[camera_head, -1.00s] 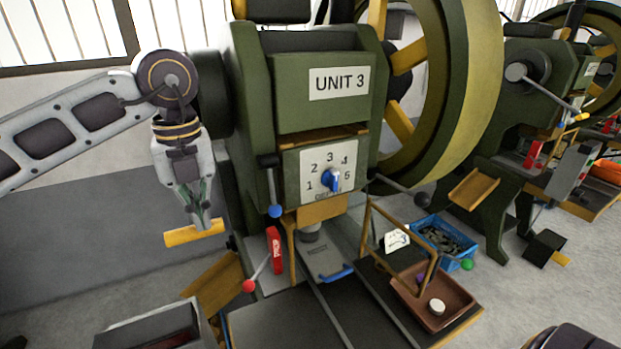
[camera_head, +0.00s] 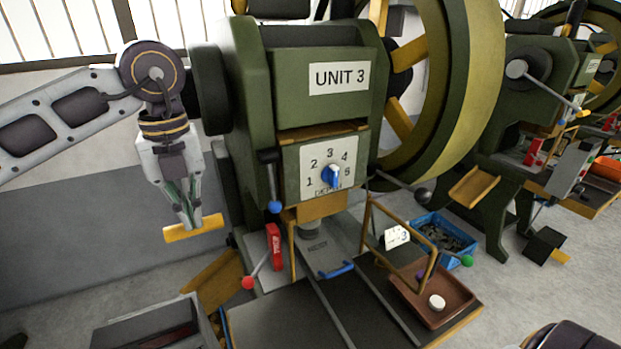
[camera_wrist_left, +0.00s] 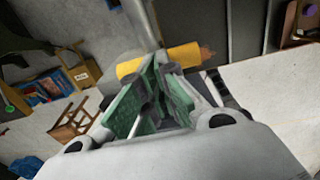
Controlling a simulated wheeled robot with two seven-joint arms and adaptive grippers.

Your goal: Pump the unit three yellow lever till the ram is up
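The unit three press (camera_head: 250,100) is dark green with a "UNIT 3" label (camera_head: 339,78). The yellow lever grip (camera_head: 193,228) is a short bar at its left side. My left gripper (camera_head: 190,222) comes down on the middle of this bar from above. In the left wrist view, the green-padded fingers (camera_wrist_left: 160,72) meet across the yellow grip (camera_wrist_left: 183,58) and appear closed on it. My right gripper is not in view.
A red-knobbed lever (camera_head: 248,283) and a blue-knobbed lever (camera_head: 274,207) stand right of my left gripper. A numbered dial (camera_head: 329,172) is on the press front. A grey bin (camera_head: 145,325) is below, and a blue crate (camera_head: 440,240) is to the right.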

